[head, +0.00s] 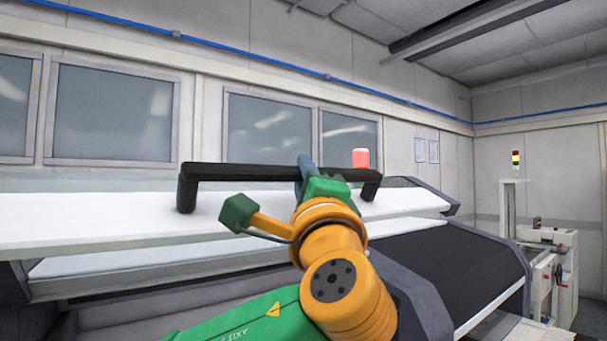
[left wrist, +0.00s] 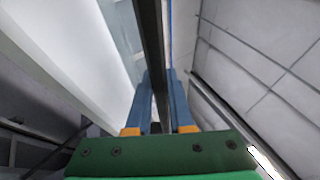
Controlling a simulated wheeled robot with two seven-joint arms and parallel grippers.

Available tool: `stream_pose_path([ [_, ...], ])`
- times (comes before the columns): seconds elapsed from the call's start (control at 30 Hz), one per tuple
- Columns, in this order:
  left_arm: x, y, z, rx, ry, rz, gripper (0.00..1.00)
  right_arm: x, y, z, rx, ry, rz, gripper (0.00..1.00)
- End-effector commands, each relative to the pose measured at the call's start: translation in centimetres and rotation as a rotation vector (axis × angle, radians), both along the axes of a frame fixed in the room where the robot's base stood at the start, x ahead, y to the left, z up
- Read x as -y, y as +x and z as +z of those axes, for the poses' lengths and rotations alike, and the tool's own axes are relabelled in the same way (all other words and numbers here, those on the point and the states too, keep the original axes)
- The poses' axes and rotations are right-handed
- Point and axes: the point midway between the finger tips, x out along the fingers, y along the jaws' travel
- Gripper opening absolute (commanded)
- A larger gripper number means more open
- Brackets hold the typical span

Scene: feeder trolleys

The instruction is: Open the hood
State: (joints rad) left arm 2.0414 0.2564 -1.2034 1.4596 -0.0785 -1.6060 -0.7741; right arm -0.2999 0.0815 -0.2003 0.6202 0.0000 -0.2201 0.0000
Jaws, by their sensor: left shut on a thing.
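The hood (head: 90,222) is a long white panel across the middle of the head view, with a dark end piece at its right. A gap shows between it and the dark machine body (head: 455,262) below, so it stands at least partly raised. A black bar handle (head: 240,172) runs along the hood. My left gripper (head: 306,172) is shut on the handle, right of its middle. In the left wrist view the blue fingers (left wrist: 163,95) stand on both sides of the black bar (left wrist: 153,45). My right gripper is out of view.
A red and white lamp (head: 360,158) shows just behind the handle's right end. A light machine with a signal tower (head: 515,160) stands at the far right. A wall with windows (head: 110,112) is behind the hood. The space above the handle looks clear.

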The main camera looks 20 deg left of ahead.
Motion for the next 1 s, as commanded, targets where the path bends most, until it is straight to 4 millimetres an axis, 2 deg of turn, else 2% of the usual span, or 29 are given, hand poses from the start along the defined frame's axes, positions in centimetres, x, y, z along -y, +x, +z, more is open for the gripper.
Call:
stream_pose_path([
  [0.07, 0.0, -0.1, 0.0, 0.004, 0.001, -0.001, 0.00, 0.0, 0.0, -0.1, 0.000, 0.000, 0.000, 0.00],
  [0.13, 0.2, -0.2, -0.8, 0.009, 0.008, -0.001, 0.00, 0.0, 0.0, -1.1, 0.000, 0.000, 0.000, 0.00],
  [0.3, 1.3, -0.9, -4.7, 0.044, 0.055, -0.005, 0.00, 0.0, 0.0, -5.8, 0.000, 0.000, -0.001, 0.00],
  [0.47, 2.2, -1.6, -6.7, 0.073, 0.093, -0.002, 0.00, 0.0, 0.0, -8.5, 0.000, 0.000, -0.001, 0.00],
  [0.57, 2.5, -1.9, -7.0, 0.083, 0.106, -0.002, 0.00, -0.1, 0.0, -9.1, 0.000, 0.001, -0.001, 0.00],
  [0.87, 2.5, -2.0, -6.7, 0.086, 0.110, 0.000, 0.00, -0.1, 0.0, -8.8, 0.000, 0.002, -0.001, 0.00],
  [0.9, 2.5, -1.9, -6.7, 0.086, 0.110, 0.000, 0.23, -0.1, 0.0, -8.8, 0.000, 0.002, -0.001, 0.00],
  [1.0, 2.5, -1.9, -6.7, 0.086, 0.110, 0.000, 0.50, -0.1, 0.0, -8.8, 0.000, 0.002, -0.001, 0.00],
])
